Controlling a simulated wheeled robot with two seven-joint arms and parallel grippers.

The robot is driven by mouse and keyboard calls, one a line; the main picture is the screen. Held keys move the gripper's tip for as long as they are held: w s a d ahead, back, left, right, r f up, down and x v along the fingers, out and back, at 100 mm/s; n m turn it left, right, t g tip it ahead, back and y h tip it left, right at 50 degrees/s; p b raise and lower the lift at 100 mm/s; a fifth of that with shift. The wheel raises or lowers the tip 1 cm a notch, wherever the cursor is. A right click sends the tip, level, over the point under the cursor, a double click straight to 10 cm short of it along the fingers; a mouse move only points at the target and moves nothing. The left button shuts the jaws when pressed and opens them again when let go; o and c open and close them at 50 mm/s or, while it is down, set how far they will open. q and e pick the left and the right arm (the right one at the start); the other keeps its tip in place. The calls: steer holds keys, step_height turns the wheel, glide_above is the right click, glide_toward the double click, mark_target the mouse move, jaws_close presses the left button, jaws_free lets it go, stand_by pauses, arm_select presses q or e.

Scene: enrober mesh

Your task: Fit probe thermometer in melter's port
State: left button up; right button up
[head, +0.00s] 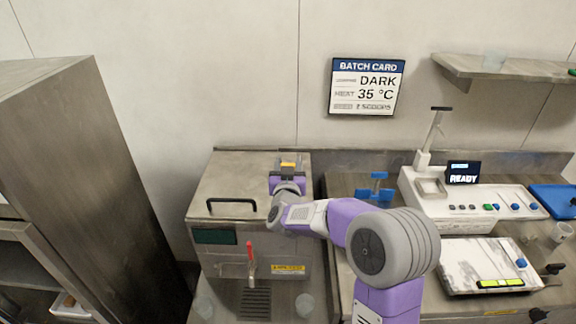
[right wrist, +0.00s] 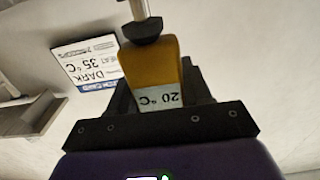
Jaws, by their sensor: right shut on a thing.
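The melter (head: 220,185) is a steel box at left centre of the head view, with a black lid handle, a dark display and a red-handled tap on its front. My right gripper (head: 287,176) is above the back right of its top. It is shut on the probe thermometer (head: 288,164), whose yellow-orange handle (right wrist: 153,70) shows "20 °C" in the right wrist view. A black collar and metal stem extend from the handle; the stem's tip is out of frame. The port is not visible, so I cannot tell whether the stem is in it. My left gripper is not in view.
A batch card (head: 366,87) on the wall reads DARK, 35 °C. A blue stand-like object (head: 375,190) is right of the melter. A white machine (head: 440,205) with a READY screen (head: 463,173) stands further right. A tall steel cabinet (head: 85,170) is at left.

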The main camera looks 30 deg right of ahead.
steer(key=shift+f+b, duration=0.35)
steer(key=shift+f, duration=0.15)
steer(key=o, duration=1.2)
steer(key=shift+c, duration=0.2)
steer(key=shift+s, duration=0.1)
steer(key=v, duration=0.7)
steer(key=shift+s+a+p, duration=0.2)
steer(key=shift+p, duration=0.1)
steer(key=shift+r, duration=0.1)
